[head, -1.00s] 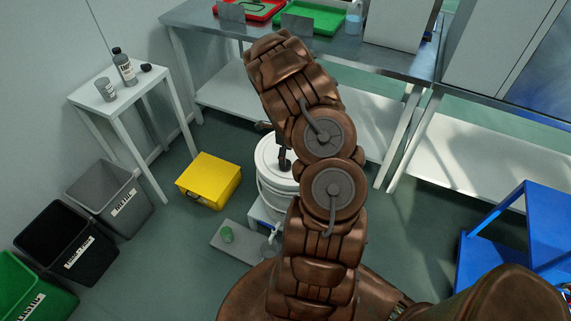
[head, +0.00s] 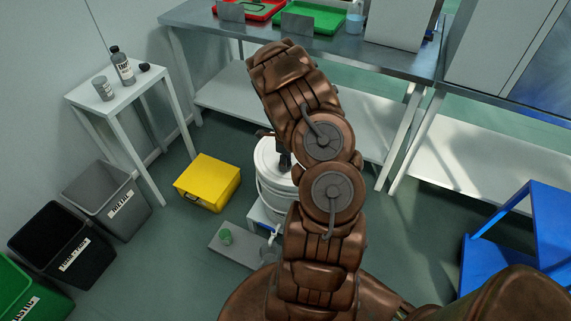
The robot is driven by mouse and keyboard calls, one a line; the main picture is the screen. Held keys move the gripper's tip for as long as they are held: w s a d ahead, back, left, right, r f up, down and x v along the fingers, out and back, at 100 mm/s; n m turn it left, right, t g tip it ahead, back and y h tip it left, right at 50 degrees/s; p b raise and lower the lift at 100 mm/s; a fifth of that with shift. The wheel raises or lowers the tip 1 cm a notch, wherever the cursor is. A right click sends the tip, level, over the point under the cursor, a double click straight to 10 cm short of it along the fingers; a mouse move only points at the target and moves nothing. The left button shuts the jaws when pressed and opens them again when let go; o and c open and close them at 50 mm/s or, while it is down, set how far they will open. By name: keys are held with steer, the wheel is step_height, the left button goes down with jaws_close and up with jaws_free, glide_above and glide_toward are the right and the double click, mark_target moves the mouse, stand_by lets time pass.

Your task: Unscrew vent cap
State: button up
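A white round drum (head: 268,170) stands on the floor behind my arm, on a small stand, with a tap (head: 274,234) low on its front. My gripper (head: 284,160) is at the drum's top, and only a dark part of it shows beside my arm. The vent cap is not visible; my arm and gripper cover part of the drum's lid. I cannot tell whether the gripper touches a cap or how far its fingers are apart.
A yellow box (head: 207,182) stands left of the drum.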

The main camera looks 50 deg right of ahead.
steer(key=c, duration=0.7)
steer(key=shift+f+n+b, duration=0.1)
steer(key=shift+n+b, duration=0.45)
steer(key=shift+n, duration=1.15)
steer(key=shift+n+b, duration=0.7)
steer(key=shift+n, duration=1)
steer(key=shift+n+b, duration=0.5)
steer(key=shift+n, duration=1.2)
